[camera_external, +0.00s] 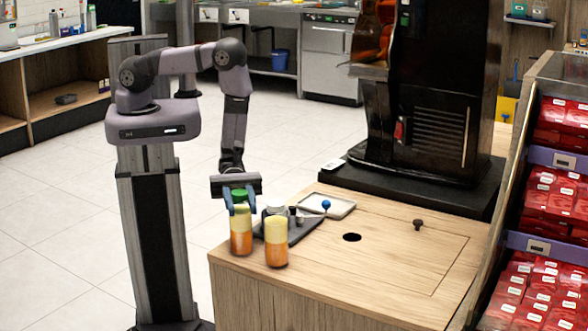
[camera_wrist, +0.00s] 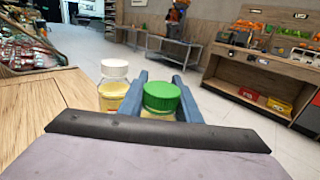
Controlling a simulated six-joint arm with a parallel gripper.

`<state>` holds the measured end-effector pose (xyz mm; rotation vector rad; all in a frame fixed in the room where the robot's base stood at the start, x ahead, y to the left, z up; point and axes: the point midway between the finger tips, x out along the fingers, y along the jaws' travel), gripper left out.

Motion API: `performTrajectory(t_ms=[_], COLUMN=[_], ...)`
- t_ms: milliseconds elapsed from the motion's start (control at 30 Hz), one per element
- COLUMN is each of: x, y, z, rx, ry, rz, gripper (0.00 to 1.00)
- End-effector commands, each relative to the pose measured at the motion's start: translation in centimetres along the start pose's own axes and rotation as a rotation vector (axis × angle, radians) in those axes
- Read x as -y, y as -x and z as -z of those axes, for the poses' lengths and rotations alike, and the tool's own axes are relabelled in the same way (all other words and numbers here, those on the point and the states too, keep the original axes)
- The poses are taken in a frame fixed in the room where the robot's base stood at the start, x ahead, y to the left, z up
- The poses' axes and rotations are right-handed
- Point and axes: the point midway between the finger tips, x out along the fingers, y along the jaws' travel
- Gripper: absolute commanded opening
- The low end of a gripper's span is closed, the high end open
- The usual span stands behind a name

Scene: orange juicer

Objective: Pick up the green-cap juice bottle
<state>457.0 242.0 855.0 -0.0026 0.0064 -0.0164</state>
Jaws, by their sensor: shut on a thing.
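The green-cap juice bottle (camera_external: 241,241) holds orange and yellow juice and is upright at the left edge of the wooden counter in the external view. My gripper (camera_external: 240,205) is above it, with its blue fingers down on both sides of the bottle's top, shut on it. In the wrist view, the green cap (camera_wrist: 161,97) sits between my blue fingers (camera_wrist: 161,88). The bottle's lower part is hidden there. I cannot tell whether its base touches the counter.
A white-cap juice bottle (camera_external: 276,241) stands close to the right of the green-cap bottle. A dark board (camera_external: 300,232) and a white tray (camera_external: 341,207) with a blue-knobbed item lie behind. The black juicer (camera_external: 430,110) stands at the back. The counter (camera_external: 400,265) has a dark round hole.

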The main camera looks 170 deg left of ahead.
Motion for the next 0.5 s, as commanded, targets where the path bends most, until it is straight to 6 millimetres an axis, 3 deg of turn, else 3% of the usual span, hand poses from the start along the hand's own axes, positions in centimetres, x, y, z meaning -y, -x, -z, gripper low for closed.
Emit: performTrajectory(t_ms=[267, 500], x=[-0.1, -0.1], y=[0.0, 0.0], z=[-2.7, -6.2], rx=[0.007, 0.009], ry=[-0.006, -0.006], rz=[0.0, 0.0], gripper=[0.0, 0.0])
